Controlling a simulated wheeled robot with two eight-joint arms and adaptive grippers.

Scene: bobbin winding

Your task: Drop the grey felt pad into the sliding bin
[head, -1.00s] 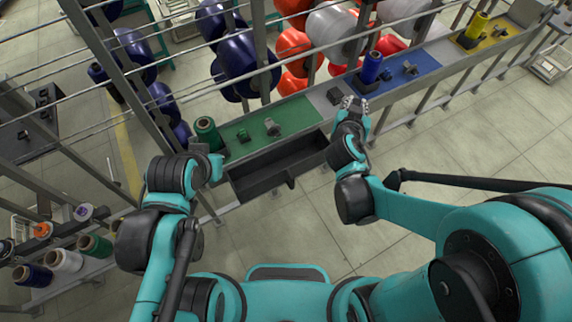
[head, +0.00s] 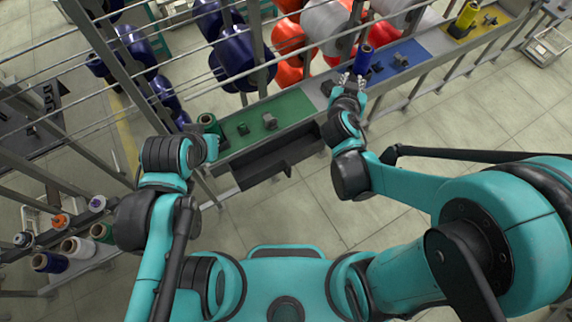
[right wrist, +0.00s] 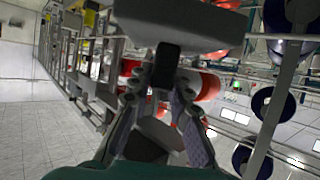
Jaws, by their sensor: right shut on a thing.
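My right gripper (head: 347,80) is at the bench, just left of and in front of a blue spool. In the right wrist view its fingers (right wrist: 160,95) close on a small dark grey piece, which I take for the grey felt pad (right wrist: 165,64). In the head view the piece is too small to make out. The sliding bin (head: 275,163) is a dark drawer pulled out below the green panel, left of my right gripper. My left gripper (head: 212,148) is beside the green panel's left end; its fingers are too unclear to read.
The green panel (head: 262,120) bears small fixtures and a green spool (head: 207,123). A dark block (head: 328,88) is close to my right gripper. The blue spool (head: 362,58) stands on the blue panel (head: 400,65). Rails and large spools are behind. The floor in front is open.

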